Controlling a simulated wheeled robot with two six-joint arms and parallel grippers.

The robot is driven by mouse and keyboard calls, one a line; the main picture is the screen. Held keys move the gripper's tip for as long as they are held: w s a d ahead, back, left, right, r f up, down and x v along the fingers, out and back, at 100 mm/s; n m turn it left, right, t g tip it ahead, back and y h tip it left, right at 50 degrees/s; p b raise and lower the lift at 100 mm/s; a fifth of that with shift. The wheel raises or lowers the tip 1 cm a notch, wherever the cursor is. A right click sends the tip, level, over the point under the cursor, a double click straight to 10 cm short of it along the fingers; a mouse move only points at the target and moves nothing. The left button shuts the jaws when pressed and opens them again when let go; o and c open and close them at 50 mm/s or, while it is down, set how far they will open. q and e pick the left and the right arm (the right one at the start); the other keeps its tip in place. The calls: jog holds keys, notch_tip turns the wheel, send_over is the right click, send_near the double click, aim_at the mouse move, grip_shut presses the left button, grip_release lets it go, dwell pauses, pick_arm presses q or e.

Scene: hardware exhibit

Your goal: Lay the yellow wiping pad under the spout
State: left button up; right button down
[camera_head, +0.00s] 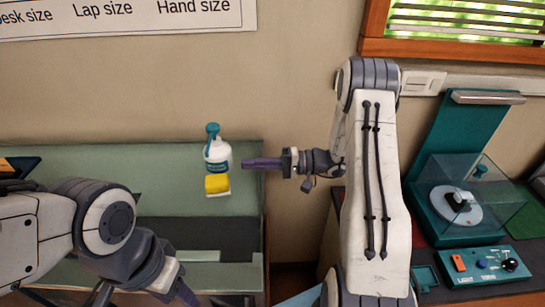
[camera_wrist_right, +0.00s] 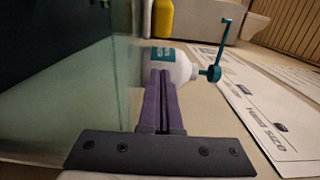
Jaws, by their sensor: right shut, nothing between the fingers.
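The white bottle (camera_head: 217,155) with a teal label and teal pump spout (camera_head: 212,130) stands on the green surface. It also shows in the right wrist view (camera_wrist_right: 180,67), lying sideways in the picture. The yellow wiping pad (camera_head: 217,184), with a white lower edge, is just in front of the bottle. A yellow shape (camera_wrist_right: 164,18) beyond the bottle in the wrist view looks like the pad. My right gripper (camera_head: 246,164) is shut and empty, its purple fingers to the right of the bottle. My left gripper (camera_head: 184,291) is low in the picture, its fingertips partly cut off.
A teal machine (camera_head: 450,205) with a clear cover stands at the right, with a control box (camera_head: 486,265) before it. A wall sign (camera_head: 120,15) hangs above. Green surface (camera_head: 170,185) is clear left of the bottle. A dark gap separates the two counters.

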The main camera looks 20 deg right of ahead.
aim_at(236, 184)
jog(key=shift+s+a+r+p, duration=0.1)
jog(key=shift+s+a+p, duration=0.2)
jog(key=shift+a, duration=0.35)
jog(key=shift+s+a+r+p, duration=0.1)
jog(key=shift+s+a+p, duration=0.2)
jog(key=shift+a, duration=0.3)
jog(key=shift+s+a+f, duration=0.2)
jog(key=shift+a, duration=0.35)
pick_arm(q)
notch_tip(236, 184, up, 2)
jog(key=shift+r, duration=0.1)
pick_arm(e)
jog(key=shift+s+a+f+b, duration=0.15)
jog(key=shift+a+f+b, duration=0.05)
jog(key=shift+a+b, duration=0.2)
jog(key=shift+s+a+b, duration=0.25)
jog(key=shift+a+b, duration=0.05)
jog(key=shift+a, duration=0.15)
jog(key=shift+s+a+r, duration=0.1)
jog(key=shift+a+r, duration=0.1)
pick_arm(q)
jog(key=shift+s+f, duration=0.35)
jog(key=shift+f, duration=0.45)
jog(key=shift+s, duration=0.1)
